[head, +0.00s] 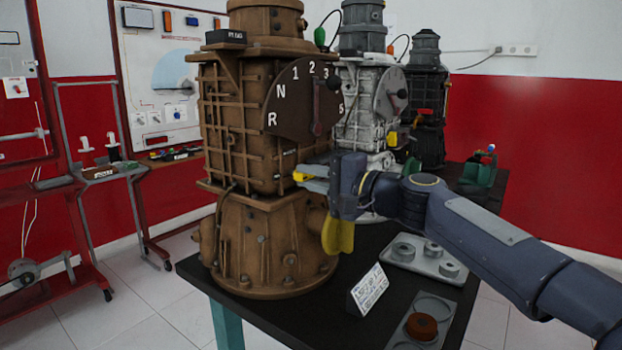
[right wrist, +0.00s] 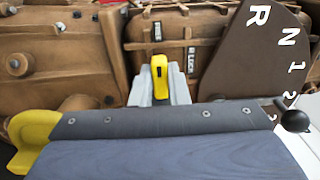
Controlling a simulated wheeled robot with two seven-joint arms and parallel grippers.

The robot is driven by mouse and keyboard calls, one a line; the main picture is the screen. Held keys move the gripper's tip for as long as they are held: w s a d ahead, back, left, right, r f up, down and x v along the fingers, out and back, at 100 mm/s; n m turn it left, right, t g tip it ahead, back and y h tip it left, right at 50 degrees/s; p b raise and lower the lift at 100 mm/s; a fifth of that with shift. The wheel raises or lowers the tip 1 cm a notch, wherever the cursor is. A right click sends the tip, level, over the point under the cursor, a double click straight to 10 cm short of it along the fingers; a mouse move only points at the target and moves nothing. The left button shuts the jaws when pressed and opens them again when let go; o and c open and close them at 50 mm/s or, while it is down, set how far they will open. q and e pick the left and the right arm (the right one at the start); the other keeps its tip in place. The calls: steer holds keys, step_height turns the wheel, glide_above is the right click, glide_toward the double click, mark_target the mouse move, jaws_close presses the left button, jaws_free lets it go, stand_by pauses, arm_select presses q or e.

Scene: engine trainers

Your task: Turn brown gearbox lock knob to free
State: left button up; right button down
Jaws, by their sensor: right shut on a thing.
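The brown gearbox (head: 232,130) stands upright on the black table. Its yellow lock knob (right wrist: 160,78) sits between the two grey fingers of my right gripper (right wrist: 158,90), which is shut on it. The knob's long side runs up and down in the right wrist view. A FREE label (right wrist: 158,31) is above the knob and a LOCK label (right wrist: 191,63) is to its right. In the head view my right gripper (head: 312,179) reaches the gearbox's side from the right, with a bit of yellow at the fingertips. My left gripper is not in view.
A shift plate (head: 285,112) with a black ball knob (head: 333,84) is above my gripper. A yellow part (head: 338,236) hangs just below it. A grey gearbox (head: 372,110) stands behind. A sign (head: 367,289) and a parts tray (head: 428,256) are on the table.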

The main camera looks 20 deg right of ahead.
steer(key=c, duration=1.4)
jaws_free()
steer(key=v, duration=0.7)
steer(key=shift+s+d, duration=0.25)
steer(key=shift+s, duration=0.1)
steer(key=shift+f, duration=0.1)
